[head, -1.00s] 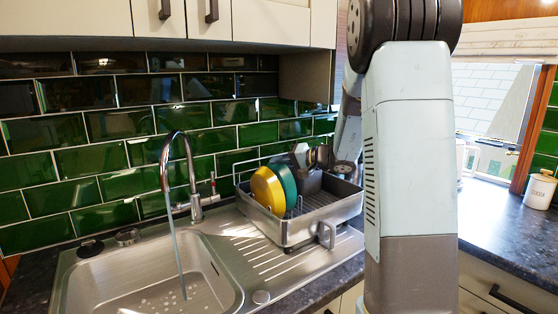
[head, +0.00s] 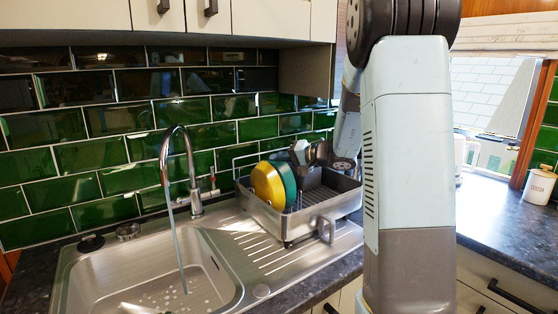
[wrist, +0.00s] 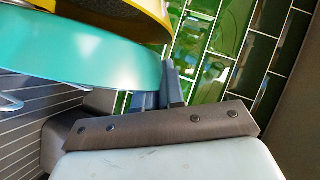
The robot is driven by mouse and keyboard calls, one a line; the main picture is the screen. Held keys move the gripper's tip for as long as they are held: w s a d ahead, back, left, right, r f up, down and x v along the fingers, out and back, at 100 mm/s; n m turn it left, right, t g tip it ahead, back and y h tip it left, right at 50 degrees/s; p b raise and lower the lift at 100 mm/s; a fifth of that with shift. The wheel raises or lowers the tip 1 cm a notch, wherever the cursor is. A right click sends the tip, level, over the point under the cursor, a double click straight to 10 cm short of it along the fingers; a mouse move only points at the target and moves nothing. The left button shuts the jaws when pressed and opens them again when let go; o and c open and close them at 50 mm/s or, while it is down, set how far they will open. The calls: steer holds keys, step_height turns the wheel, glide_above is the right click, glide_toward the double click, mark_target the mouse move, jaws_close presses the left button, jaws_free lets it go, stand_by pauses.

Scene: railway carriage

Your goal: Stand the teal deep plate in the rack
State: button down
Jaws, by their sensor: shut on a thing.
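The teal deep plate (head: 290,180) stands on edge in the dish rack (head: 300,222), just right of a yellow plate. In the wrist view the teal plate (wrist: 90,62) fills the upper left, its rim reaching my gripper's fingers. My gripper (wrist: 168,82) is shut on the rim of the teal plate. In the head view the gripper is hard to make out among the grey things at the rack's back. The plate's lower edge and the slots under it are hidden.
The yellow plate (head: 267,186) stands close beside the teal one. A dark cutlery holder with utensils (head: 319,152) is at the rack's back right. The sink (head: 150,275) and tap (head: 187,165) lie to the left, with running water. Green tiles are behind.

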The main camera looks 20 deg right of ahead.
steer(key=shift+f, duration=0.45)
stand_by(0.4)
steer(key=c, duration=1.2)
jaws_free()
steer(key=shift+o, duration=0.2)
steer(key=shift+d, duration=0.1)
steer(key=v, duration=1.3)
steer(key=shift+s+d+r, duration=0.15)
steer(key=shift+s, duration=0.15)
